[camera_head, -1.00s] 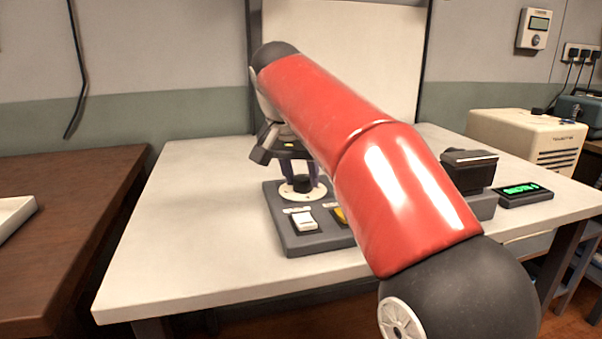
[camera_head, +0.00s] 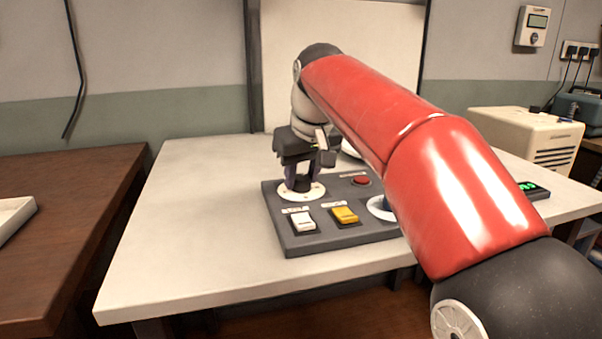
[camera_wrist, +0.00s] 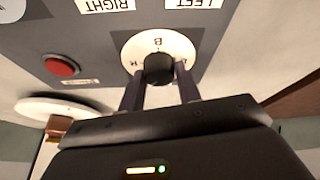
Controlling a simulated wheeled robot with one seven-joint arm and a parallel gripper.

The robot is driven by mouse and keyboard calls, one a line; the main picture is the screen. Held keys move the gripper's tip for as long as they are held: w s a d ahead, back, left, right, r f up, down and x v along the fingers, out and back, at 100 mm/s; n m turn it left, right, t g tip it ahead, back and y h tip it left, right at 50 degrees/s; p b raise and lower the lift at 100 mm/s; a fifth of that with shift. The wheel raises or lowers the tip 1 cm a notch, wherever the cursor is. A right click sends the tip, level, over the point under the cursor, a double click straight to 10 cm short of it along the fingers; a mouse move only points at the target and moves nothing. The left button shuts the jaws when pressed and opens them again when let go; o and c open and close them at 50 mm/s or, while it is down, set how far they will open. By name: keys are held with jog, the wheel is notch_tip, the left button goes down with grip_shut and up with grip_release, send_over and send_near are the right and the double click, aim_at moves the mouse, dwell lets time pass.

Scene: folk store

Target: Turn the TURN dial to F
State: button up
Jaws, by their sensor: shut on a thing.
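The dial has a round white plate with letters and a black knob (camera_wrist: 159,68) in the wrist view. A B stands at one edge of the plate, upside down, with letters either side that I cannot read surely. In the head view its white plate (camera_head: 315,192) lies at the left of the dark grey panel. My gripper (camera_wrist: 159,80) points down at it, its two dark fingers shut on the knob from either side. My gripper (camera_head: 299,182) hides part of the dial in the head view. No F or TURN label is legible.
A green-lit display (camera_head: 530,187) sits at right. The white table (camera_head: 190,230) is clear at left.

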aim_at(318, 193)
jog(key=n, duration=0.2)
jog(key=n+g+y, duration=0.1)
jog(key=n, duration=0.1)
jog(key=shift+w+d+n+y, duration=0.1)
jog(key=shift+d+n+y, duration=0.1)
jog(key=shift+n+y, duration=0.1)
jog(key=n+g, duration=0.1)
jog(key=n, duration=0.3)
jog(key=shift+y, duration=0.4)
jog(key=o, duration=1)
jog(key=shift+c, duration=0.2)
jog(key=shift+r, duration=0.1)
jog(key=v, duration=0.7)
jog(key=shift+w+d+r, duration=0.15)
jog(key=shift+r, duration=0.15)
